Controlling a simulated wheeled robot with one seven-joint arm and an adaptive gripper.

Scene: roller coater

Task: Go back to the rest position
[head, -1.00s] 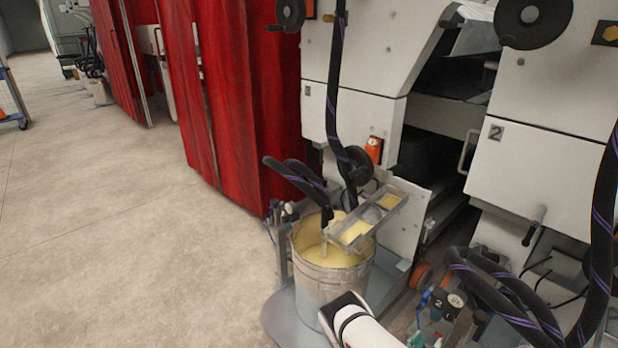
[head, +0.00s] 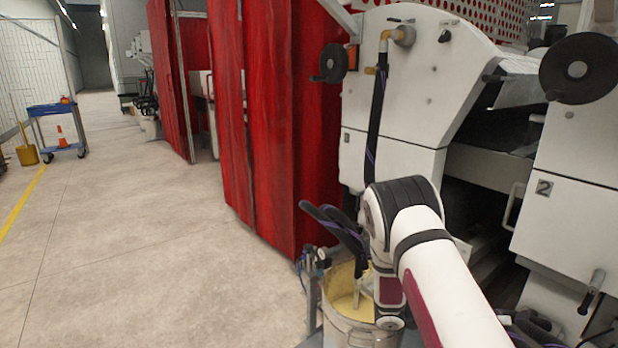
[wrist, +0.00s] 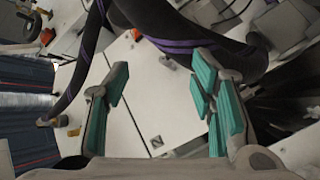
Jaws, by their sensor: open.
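My gripper (wrist: 155,105) is open in the wrist view, with teal pads on its fingers set wide apart. Nothing shows held between them. A black hose with purple stripes (wrist: 185,40) crosses close behind the fingers; I cannot tell whether it touches them. In the head view my white arm is bent above the metal bucket (head: 345,333) of yellowish liquid. The gripper itself is not clearly visible there, as my arm hides part of that area.
The white coating machine (head: 400,112) stands close on the right, with a hand wheel (head: 578,70). Red curtains (head: 265,120) hang left of it. Black hoses (head: 335,225) enter the bucket. The concrete floor (head: 150,250) at left is clear up to a blue cart (head: 57,125).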

